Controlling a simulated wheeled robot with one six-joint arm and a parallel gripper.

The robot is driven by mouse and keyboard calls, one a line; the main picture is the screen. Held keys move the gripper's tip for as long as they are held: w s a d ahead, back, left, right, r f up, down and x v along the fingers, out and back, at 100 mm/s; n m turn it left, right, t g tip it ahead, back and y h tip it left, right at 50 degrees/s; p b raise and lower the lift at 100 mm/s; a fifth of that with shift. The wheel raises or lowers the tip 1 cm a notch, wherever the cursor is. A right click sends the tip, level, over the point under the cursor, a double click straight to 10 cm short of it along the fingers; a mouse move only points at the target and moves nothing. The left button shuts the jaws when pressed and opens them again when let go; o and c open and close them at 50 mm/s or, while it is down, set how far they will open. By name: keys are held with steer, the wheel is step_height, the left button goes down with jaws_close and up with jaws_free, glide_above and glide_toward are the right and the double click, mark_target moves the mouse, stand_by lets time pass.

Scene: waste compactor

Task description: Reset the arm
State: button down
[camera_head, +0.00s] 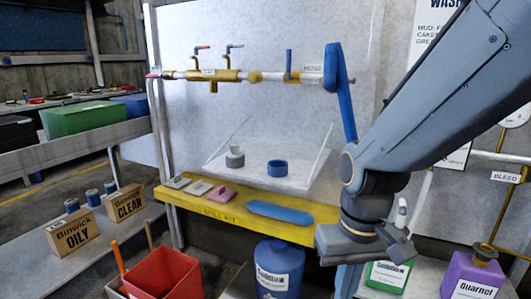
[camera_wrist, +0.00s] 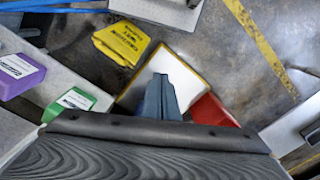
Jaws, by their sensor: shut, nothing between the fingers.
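My arm comes in from the upper right of the head view. My gripper (camera_head: 366,243) hangs at its end, just right of the yellow shelf's right end and above the green jug. It looks shut, and I see nothing held in it. In the wrist view, the dark edge of my gripper (camera_wrist: 160,124) fills the bottom of the picture, with the floor and several containers beyond it.
The yellow shelf (camera_head: 190,203) holds a blue pad and small blocks. Below stand a blue container (camera_head: 278,268), a green jug (camera_head: 388,275) and a purple jug (camera_head: 474,272). A red bin (camera_head: 160,275) is at lower left. A yellow floor sign (camera_wrist: 122,40) shows in the wrist view.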

steer(key=d+r+m+p, duration=0.1)
steer(key=d+r+p, duration=0.3)
steer(key=p, duration=0.3)
steer(key=shift+s+d+r+p, duration=0.3)
steer(key=shift+d+p, duration=0.1)
steer(key=shift+d, duration=0.1)
stand_by(1.5)
